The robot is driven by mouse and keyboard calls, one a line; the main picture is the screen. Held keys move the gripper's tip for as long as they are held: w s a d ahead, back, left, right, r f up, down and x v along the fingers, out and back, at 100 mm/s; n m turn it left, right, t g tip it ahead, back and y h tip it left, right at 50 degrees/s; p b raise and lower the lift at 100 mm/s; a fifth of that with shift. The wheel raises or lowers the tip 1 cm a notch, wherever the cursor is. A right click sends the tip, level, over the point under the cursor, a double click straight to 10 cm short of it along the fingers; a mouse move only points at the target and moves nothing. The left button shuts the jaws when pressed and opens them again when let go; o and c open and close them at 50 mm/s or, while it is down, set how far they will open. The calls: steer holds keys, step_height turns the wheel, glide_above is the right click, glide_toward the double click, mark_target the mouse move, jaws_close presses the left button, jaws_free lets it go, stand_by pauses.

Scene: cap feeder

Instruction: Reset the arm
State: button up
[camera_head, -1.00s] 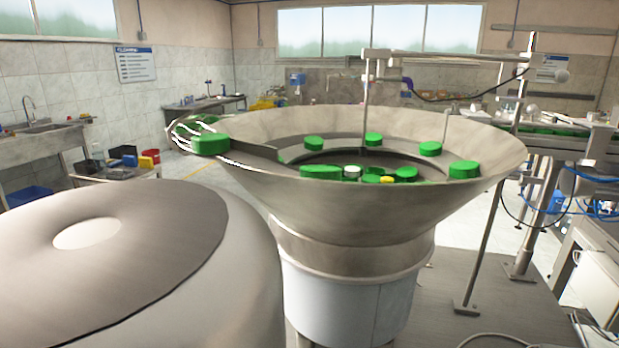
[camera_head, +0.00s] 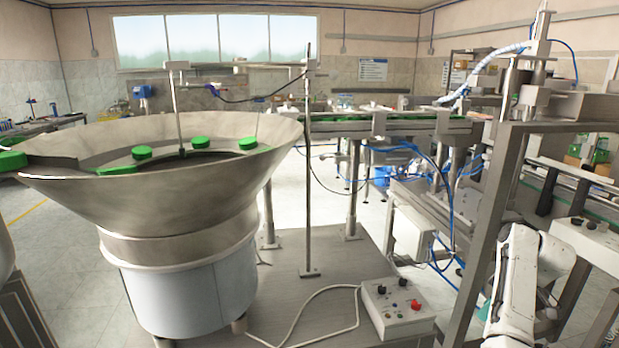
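My arm, white and jointed, shows at the lower right of the head view, in front of the metal frame of the machine. Its end runs out of the bottom of the picture, and I cannot make out my gripper or its fingers. The cap feeder bowl (camera_head: 190,200), a wide metal funnel on a pale cylinder, stands at the left. Several green caps (camera_head: 142,152) lie in it and on its rim track. The bowl's inner floor is mostly hidden by its near wall.
A control box (camera_head: 398,305) with black and red knobs sits on the metal platform (camera_head: 290,290) right of the bowl, with a loose cable beside it. A metal frame (camera_head: 490,215) and blue hoses stand at the right. Open floor lies at the lower left.

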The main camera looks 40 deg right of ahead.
steer(key=w+a+f+g, duration=0.1)
steer(key=a+f, duration=0.5)
steer(key=a, duration=0.5)
steer(key=w+a+f+g, duration=0.2)
steer(key=a+f, duration=0.3)
steer(key=a, duration=0.7)
steer(key=s+a, duration=0.6)
steer(key=a, duration=0.5)
steer(key=s+a, duration=0.5)
steer(key=a, duration=0.5)
steer(key=shift+s+a+f+m, duration=0.3)
steer(key=shift+s+a+f, duration=0.05)
steer(key=shift+s+f, duration=0.05)
